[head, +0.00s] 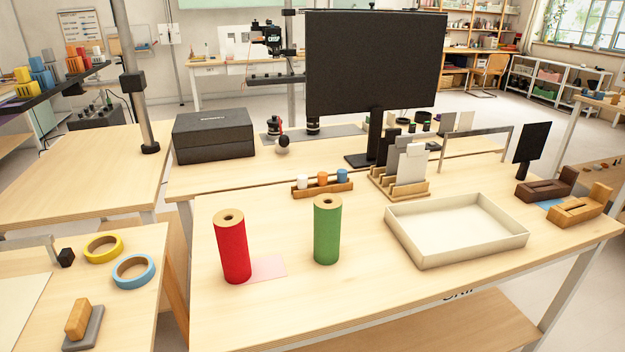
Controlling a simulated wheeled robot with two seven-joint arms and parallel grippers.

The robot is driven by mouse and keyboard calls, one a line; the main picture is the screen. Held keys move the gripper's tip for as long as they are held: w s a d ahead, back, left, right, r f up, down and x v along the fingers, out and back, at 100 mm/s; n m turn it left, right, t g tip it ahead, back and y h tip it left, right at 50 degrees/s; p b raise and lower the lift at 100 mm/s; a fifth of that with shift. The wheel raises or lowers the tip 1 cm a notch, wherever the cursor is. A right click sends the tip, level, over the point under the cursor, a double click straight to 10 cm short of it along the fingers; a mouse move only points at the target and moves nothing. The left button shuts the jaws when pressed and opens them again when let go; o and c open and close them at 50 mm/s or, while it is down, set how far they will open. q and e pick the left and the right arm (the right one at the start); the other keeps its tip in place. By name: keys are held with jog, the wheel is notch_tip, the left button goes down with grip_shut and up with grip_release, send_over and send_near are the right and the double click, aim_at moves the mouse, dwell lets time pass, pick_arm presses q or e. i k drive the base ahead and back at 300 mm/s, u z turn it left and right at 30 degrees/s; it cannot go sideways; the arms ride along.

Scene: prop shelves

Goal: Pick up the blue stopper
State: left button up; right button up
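A small blue stopper (342,176) stands at the right end of a low wooden rack (338,187) on the middle table. An orange stopper (322,179) and a white stopper (302,181) stand to its left in the same rack. The lower part of the blue stopper is hidden by the rack's front. Neither of my grippers shows in the head view.
A red cylinder (232,248) and a green cylinder (327,232) stand upright in front of the rack. A cream tray (455,252) and a slotted wooden holder (411,190) are to the right. A monitor (376,60) stands behind.

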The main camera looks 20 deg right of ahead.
aim_at(341, 173)
jog(key=u, duration=3.25)
jog(key=k, duration=1.65)
jog(key=z, duration=2.1)
